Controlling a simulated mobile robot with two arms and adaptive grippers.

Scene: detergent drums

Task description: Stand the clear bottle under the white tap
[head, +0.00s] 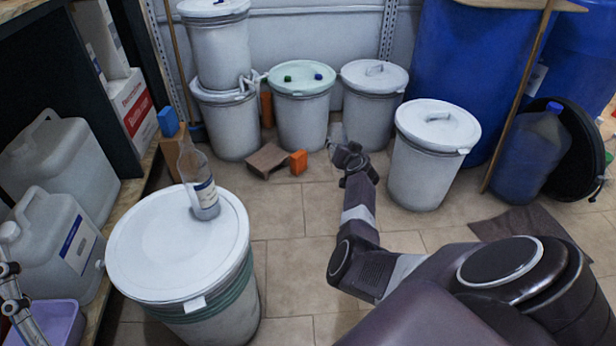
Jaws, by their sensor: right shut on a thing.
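A clear bottle (199,180) with a white and blue label stands on the lid of the near white drum (180,245), at its back right. A white tap (247,83) appears to be low on the upper drum of the stack at the back left. My right gripper (347,150) is out over the floor, in front of the back drums and well away from the bottle on the lid. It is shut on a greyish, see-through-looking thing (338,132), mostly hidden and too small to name.
The stack's upper drum (218,50), a green-lidded drum (300,105) and two white drums (374,95) (432,155) stand behind. Jerrycans (70,165) line the left. An orange block (298,162) lies on the floor. Tiles between the near drum and my right arm are clear.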

